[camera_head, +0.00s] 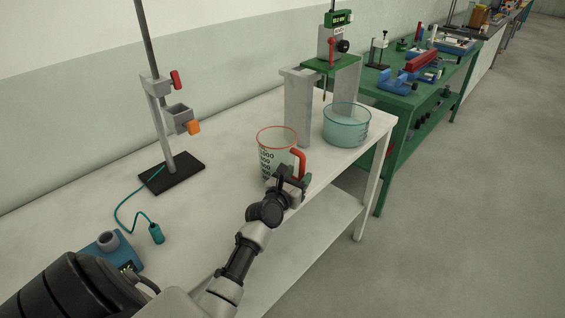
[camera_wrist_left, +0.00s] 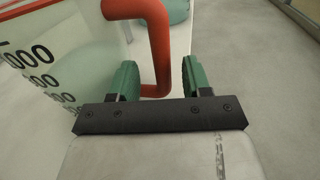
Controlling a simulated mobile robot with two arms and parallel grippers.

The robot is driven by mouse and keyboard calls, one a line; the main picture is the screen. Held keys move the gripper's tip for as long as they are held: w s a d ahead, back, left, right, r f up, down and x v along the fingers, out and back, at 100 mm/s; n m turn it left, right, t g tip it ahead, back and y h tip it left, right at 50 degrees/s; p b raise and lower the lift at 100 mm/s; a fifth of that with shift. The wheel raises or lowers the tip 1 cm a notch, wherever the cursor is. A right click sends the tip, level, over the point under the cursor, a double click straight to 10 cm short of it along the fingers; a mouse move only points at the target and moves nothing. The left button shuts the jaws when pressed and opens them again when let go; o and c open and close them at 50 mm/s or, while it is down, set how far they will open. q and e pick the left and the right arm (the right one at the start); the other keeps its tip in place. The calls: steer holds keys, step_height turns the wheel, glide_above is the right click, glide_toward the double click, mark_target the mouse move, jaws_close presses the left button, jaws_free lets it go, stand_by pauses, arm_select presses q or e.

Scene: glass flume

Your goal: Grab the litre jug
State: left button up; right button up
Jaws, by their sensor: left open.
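The litre jug (camera_head: 275,150) stands upright on the white bench, clear-walled with a red rim, black numbers and a red handle on its right side. My left gripper (camera_head: 291,179) is at the handle, low on the jug's near right side. In the left wrist view the open green fingers (camera_wrist_left: 160,82) stand on either side of the lower part of the red handle (camera_wrist_left: 156,40), with a gap visible to the right finger. The jug's wall (camera_wrist_left: 50,60) with its numbers fills the left of that view. My right gripper is not in view.
A glass basin (camera_head: 346,126) stands right of the jug, beside a grey stand (camera_head: 298,108) with a green top. A clamp stand (camera_head: 171,172) and a blue device (camera_head: 112,250) with a teal cable are at left. The white bench (camera_head: 215,160) is clear between.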

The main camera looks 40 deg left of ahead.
arm_select(q)
steer(key=w, duration=0.4)
steer(key=shift+a, duration=0.1)
jaws_close()
